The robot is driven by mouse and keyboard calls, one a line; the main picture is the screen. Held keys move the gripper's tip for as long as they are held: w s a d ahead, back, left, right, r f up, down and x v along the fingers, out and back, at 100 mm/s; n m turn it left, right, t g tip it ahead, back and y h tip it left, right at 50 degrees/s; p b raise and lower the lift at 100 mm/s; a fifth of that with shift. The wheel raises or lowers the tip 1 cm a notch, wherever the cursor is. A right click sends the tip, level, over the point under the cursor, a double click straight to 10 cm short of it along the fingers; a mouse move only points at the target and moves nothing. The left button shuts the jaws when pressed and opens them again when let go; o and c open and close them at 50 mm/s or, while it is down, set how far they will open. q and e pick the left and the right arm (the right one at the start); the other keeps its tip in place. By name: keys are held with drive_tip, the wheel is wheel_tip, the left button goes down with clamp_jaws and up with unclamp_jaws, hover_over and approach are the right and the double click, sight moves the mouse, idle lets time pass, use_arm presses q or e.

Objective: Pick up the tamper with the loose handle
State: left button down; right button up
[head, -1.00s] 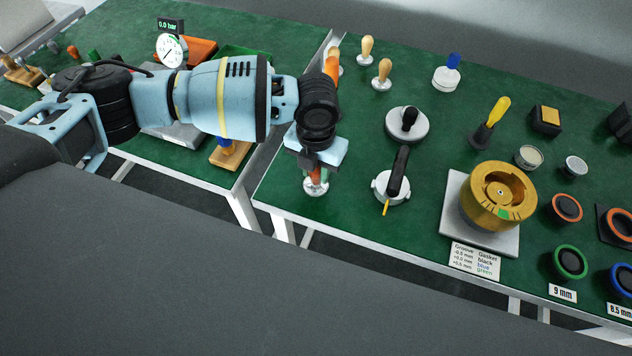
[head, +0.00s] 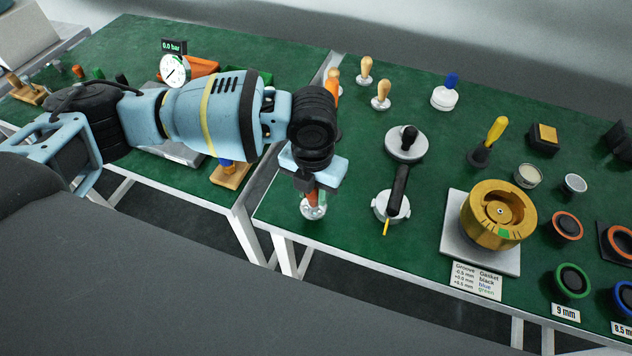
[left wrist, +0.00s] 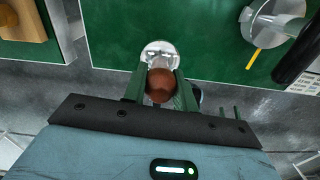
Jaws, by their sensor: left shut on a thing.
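My left gripper (head: 313,197) points down at the near left corner of the right-hand green table. It is shut on a tamper with a reddish-brown handle and a shiny metal base (head: 313,212). In the left wrist view, the rounded handle (left wrist: 160,86) sits between the two green fingers (left wrist: 158,92), with the metal base (left wrist: 160,52) beyond it. I cannot tell whether the base touches the table or whether the handle is loose. Two tampers with pale wooden handles (head: 381,94) (head: 365,70) stand farther back. My right gripper is out of view.
A black-handled portafilter (head: 396,198) lies right of the gripper, with a round black-knobbed piece (head: 406,145) behind it. A brass ring on a grey plate (head: 483,252) stands farther right. A gap separates this table from the left table (head: 110,60).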

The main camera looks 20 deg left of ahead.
use_arm(q)
drive_tip(key=s+d+r, duration=0.1)
drive_tip(key=s, duration=1.2)
drive_tip(key=shift+d+r, duration=0.2)
drive_tip(key=shift+d, duration=0.15)
